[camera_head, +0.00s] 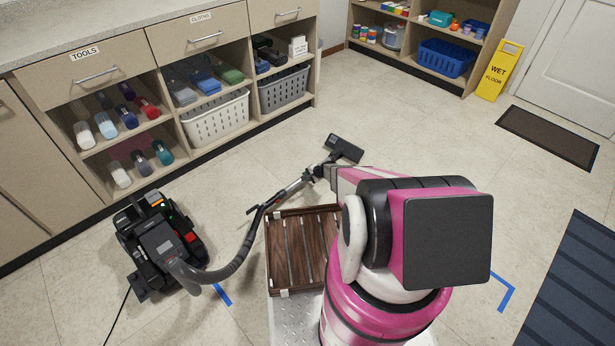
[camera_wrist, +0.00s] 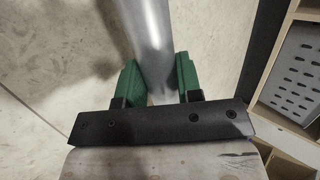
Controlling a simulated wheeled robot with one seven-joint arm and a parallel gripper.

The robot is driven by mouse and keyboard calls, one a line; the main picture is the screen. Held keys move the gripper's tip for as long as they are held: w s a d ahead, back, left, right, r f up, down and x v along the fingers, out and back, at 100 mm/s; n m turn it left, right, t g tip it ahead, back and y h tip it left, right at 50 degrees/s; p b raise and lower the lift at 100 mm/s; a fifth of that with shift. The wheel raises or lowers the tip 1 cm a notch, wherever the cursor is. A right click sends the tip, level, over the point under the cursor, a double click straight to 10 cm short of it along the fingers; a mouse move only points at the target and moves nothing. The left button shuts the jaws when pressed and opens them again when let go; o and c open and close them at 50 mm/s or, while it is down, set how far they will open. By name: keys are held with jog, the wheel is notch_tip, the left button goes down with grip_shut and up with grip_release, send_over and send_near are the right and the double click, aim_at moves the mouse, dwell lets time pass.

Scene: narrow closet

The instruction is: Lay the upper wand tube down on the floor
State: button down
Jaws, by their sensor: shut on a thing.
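The silver wand tube (camera_head: 293,186) slants above the floor in the head view, with the dark hose handle at its lower-left end and a black floor head (camera_head: 344,149) beyond its upper-right end. In the wrist view my gripper (camera_wrist: 159,78) has its green fingers shut on a smooth silver tube (camera_wrist: 149,30), which runs up out of the picture. My arm hides most of the gripper in the head view. I cannot tell which wand section is held.
The black vacuum body (camera_head: 160,243) stands at left, joined by a grey hose (camera_head: 235,262). A brown slatted crate (camera_head: 272,250) sits beside my base. Shelves with a white basket (camera_head: 217,118) line the back left. Open floor lies toward the yellow wet-floor sign (camera_head: 500,71).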

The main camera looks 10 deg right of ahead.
jog(key=c, duration=0.7)
grip_release()
jog(key=v, duration=1)
jog(key=shift+s+d+r, duration=0.15)
jog(key=shift+d+r, duration=0.05)
jog(key=shift+r, duration=0.15)
